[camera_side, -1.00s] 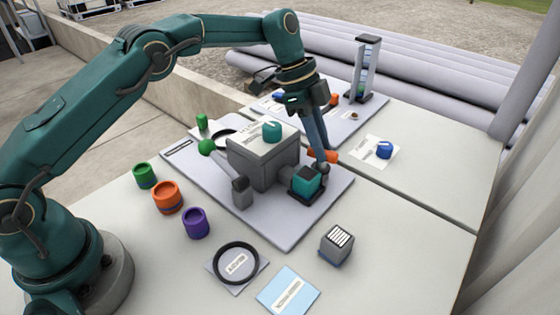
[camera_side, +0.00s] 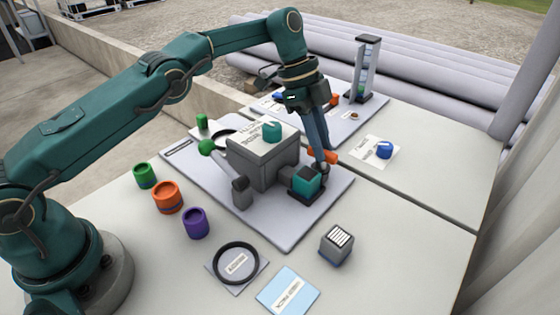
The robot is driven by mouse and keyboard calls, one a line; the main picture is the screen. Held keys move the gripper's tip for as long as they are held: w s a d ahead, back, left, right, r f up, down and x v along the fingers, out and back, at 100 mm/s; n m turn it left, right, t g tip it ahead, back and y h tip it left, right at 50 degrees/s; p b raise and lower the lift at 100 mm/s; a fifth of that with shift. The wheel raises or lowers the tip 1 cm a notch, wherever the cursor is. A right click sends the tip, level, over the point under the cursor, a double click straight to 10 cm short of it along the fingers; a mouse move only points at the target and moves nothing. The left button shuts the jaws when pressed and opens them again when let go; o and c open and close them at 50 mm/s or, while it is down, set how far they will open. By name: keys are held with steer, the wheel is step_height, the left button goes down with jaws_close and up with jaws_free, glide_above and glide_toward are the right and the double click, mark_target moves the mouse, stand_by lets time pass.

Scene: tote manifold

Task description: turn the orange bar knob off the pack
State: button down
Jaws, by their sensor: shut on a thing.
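The orange bar knob (camera_side: 329,157) shows at the right side of the grey block-shaped pack (camera_side: 262,160), which stands on a light grey board (camera_side: 287,225). My gripper (camera_side: 322,158) reaches down from above and is shut on the orange bar knob. The fingers hide part of the knob, so how it joins the pack cannot be seen. A teal knob (camera_side: 271,132) sits on top of the pack. A teal cube (camera_side: 307,181) is at the pack's front right, just below my fingers.
Green (camera_side: 145,175), orange (camera_side: 167,197) and purple (camera_side: 196,223) cups stand at the left. A black ring (camera_side: 236,262), a blue card (camera_side: 288,291) and a grey block (camera_side: 337,244) lie in front. A blue knob (camera_side: 384,150) and a clear column (camera_side: 365,70) stand behind. The right front table is clear.

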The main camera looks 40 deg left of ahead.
stand_by(0.3)
steer(key=c, duration=0.8)
jaws_free()
steer(key=shift+o, duration=0.2)
steer(key=shift+n, duration=0.3)
